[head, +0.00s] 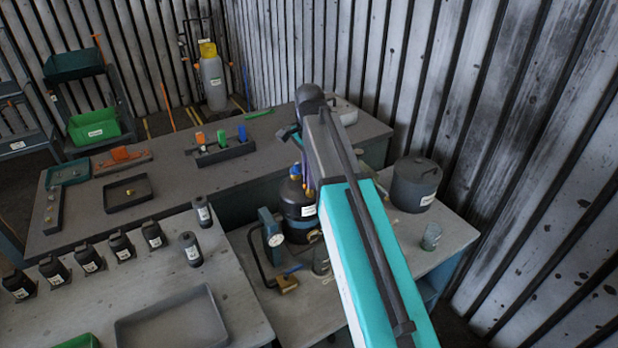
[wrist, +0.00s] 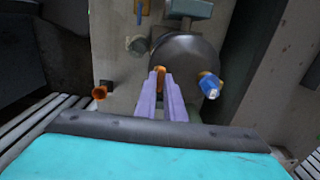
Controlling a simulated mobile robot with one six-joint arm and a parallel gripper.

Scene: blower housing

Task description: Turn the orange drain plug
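In the wrist view, a small orange part (wrist: 159,76), which looks like the drain plug, shows at the tips of my gripper (wrist: 162,80). The two purple fingers point at it with a narrow gap between them. I cannot tell whether they touch it. It sits in front of a dark round housing (wrist: 188,58). In the head view, the black housing (head: 297,203) with a white label stands on the bench. My arm hides much of it, and the plug cannot be made out for certain there.
A blue-capped fitting (wrist: 210,86) sticks out at the housing's right in the wrist view. An orange-ringed dark piece (wrist: 99,92) lies to the left. In the head view, a grey lidded pot (head: 415,185) and a glass (head: 431,237) stand right of my arm. A gauge (head: 272,236) stands left.

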